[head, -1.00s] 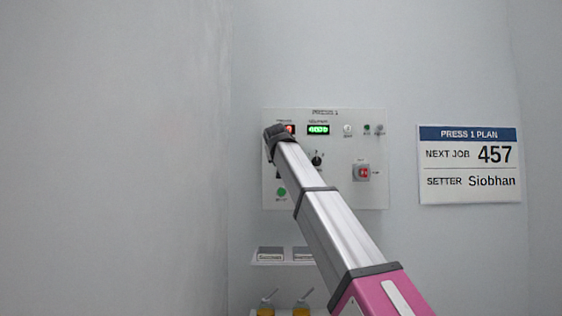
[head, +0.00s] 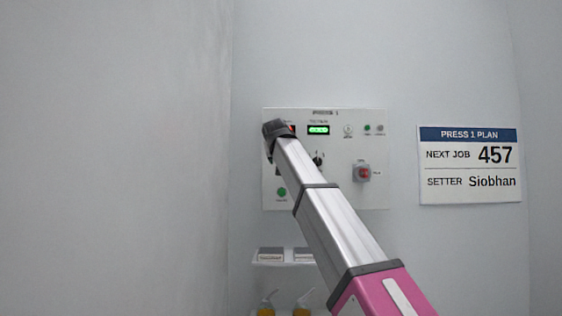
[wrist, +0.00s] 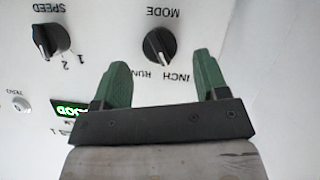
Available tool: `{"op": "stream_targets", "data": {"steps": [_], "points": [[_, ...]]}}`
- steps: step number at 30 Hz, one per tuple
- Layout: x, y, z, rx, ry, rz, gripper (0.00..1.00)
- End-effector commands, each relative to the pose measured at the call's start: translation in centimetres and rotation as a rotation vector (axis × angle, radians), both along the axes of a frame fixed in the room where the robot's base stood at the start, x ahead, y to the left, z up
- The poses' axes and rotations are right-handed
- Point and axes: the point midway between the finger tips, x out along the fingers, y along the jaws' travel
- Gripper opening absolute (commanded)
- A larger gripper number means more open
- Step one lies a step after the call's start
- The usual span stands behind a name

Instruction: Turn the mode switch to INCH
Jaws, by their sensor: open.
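The mode switch (wrist: 160,44) is a round black knob on the white panel (wrist: 105,20), upside down in the wrist view, with RUN and INCH marked beside it. In the picture the knob lies just beyond and between the fingertips, with nothing held. In the head view the arm's dark end (head: 277,130) covers the panel's left part, and the mode switch and my fingers are hidden there.
The speed knob (wrist: 51,40) is left of the mode switch in the wrist view. A green display (head: 318,130) and a red switch (head: 363,173) are on the panel. A plan sign (head: 470,164) hangs to the right. Small shelves (head: 285,263) are below.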

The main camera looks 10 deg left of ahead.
Motion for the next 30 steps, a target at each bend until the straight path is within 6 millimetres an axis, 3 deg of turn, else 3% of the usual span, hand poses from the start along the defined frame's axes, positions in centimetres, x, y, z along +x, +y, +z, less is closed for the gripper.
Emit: {"op": "stream_targets", "data": {"steps": [6,12,30], "points": [[-4.1,-0.6,1.5,-0.001,-0.001,0.001,0.67],[-6.4,-1.0,2.5,-0.001,0.000,0.000,0.67],[-7.1,-1.0,2.8,-0.001,0.001,-0.001,0.67]]}}
